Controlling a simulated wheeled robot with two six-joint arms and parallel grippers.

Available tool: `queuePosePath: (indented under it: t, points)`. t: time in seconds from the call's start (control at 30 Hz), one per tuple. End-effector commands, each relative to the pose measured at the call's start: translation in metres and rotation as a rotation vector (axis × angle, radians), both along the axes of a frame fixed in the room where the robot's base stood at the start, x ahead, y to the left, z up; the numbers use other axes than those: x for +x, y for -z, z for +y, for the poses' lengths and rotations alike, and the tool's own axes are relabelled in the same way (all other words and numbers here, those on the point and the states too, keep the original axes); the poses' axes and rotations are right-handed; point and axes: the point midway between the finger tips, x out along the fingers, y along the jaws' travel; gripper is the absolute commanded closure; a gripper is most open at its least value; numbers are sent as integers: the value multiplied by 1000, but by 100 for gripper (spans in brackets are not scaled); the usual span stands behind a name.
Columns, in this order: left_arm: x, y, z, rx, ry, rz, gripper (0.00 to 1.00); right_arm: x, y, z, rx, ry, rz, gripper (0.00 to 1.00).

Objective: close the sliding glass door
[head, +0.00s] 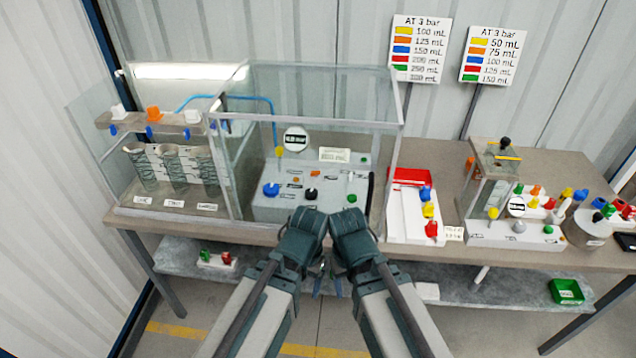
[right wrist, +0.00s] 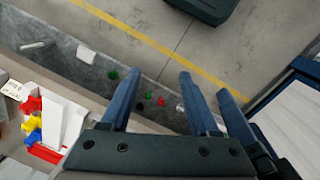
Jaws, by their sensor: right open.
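The glass case (head: 318,95) stands on the bench around a grey pump panel with blue and black knobs (head: 311,193). Clear panes with pale frames overlap on it, so I cannot tell which pane is the sliding door or how far it stands open. My right gripper (head: 340,278) is in front of the bench edge, pointing down, apart from the case. In the right wrist view its fingers (right wrist: 157,85) are spread with nothing between them. My left gripper (head: 316,280) is close beside it, also low; its fingers are mostly hidden.
A red-and-white tray (head: 405,205) and a second small pump unit (head: 513,232) stand to the right. A lower shelf (head: 455,290) holds small coloured parts and a green bin (head: 566,291).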

Motion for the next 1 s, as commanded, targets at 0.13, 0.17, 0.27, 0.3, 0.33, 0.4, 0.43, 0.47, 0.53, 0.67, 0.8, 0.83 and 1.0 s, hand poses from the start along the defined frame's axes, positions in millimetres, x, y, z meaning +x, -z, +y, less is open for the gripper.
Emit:
queuePosePath:
  t: [0.13,0.17,0.27,0.3,0.33,0.4,0.43,0.47,0.53,0.67,0.8,0.83,1.0]
  points:
    - [0,-4,0,0,0,0,18,4,-4,-1,10,4,0,67]
    - [0,-7,0,0,0,0,18,7,-7,-3,22,9,0,73]
    - [0,-26,0,0,-1,0,18,28,-24,-12,85,34,-1,91]
    - [0,-35,0,-1,-2,0,18,40,-34,-18,124,48,-7,98]
    - [0,-43,0,-1,-2,0,18,50,-42,-24,157,61,-13,100]
    - [0,-61,0,-1,-4,1,18,76,-62,-42,241,90,-38,100]
    - [0,-69,0,-1,-4,1,18,86,-70,-50,276,103,-52,100]
    - [0,-76,0,0,-5,1,18,97,-79,-59,311,115,-68,100]
    - [0,-92,0,-1,-6,1,18,121,-100,-83,386,146,-113,100]
    - [0,-118,0,-1,-8,1,18,158,-137,-132,503,198,-213,100]
    - [0,-137,0,-2,-10,2,18,184,-168,-181,583,243,-316,100]
    - [0,-140,0,-2,-10,2,18,188,-173,-190,594,250,-334,100]
    - [0,-148,0,-2,-11,2,18,199,-189,-219,632,274,-399,100]
